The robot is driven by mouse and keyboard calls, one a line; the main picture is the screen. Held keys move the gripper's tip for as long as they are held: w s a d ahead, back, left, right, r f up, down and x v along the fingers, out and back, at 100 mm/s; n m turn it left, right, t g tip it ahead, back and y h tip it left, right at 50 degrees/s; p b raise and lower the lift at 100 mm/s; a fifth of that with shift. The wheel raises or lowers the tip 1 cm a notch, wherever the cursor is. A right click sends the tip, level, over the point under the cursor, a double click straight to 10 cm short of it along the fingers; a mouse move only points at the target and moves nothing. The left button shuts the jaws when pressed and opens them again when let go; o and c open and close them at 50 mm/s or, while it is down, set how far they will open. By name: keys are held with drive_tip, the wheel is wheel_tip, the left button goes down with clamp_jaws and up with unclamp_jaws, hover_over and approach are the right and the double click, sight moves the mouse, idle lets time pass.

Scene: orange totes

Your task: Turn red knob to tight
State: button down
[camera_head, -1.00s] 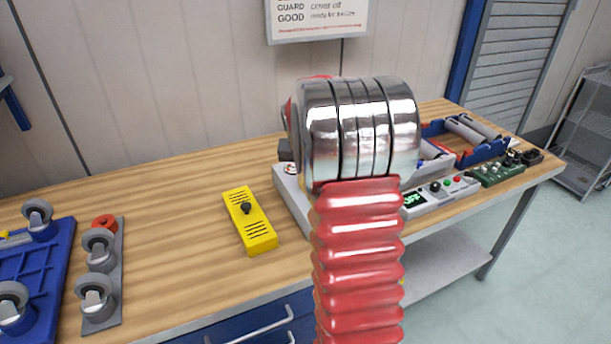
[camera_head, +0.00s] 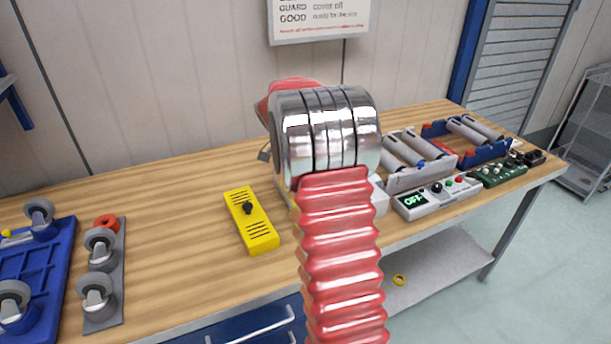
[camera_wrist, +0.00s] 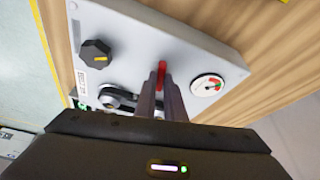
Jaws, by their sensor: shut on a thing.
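In the wrist view, my gripper (camera_wrist: 161,90) is over a light grey panel (camera_wrist: 135,25). Its two dark fingers are shut on the red knob (camera_wrist: 161,70), and only the knob's far end shows beyond the fingertips. A round dial (camera_wrist: 207,85) with a needle and a red and green mark sits on the panel to the right of the knob. Any tight mark is too small to read. In the head view, my arm hides the gripper, the knob and most of the panel.
A black knob (camera_wrist: 96,54) with a yellow line is on the same panel. In the head view, a yellow slotted cover (camera_head: 250,220) lies on the bench left of my arm. A box reading OFF (camera_head: 436,197) stands to the right.

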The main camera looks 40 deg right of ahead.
drive_tip(key=shift+w+a+m+g, duration=0.15)
drive_tip(key=shift+m+g, duration=0.1)
drive_tip(key=shift+m, duration=0.45)
drive_tip(key=shift+w+m+g, duration=0.1)
drive_tip(key=shift+m+g, duration=0.15)
drive_tip(key=shift+m, duration=0.45)
drive_tip(key=c, duration=1.8)
unclamp_jaws()
drive_tip(key=shift+c, duration=0.2)
drive_tip(key=shift+s, duration=0.1)
drive_tip(key=v, duration=1.3)
drive_tip(key=shift+r, duration=0.4)
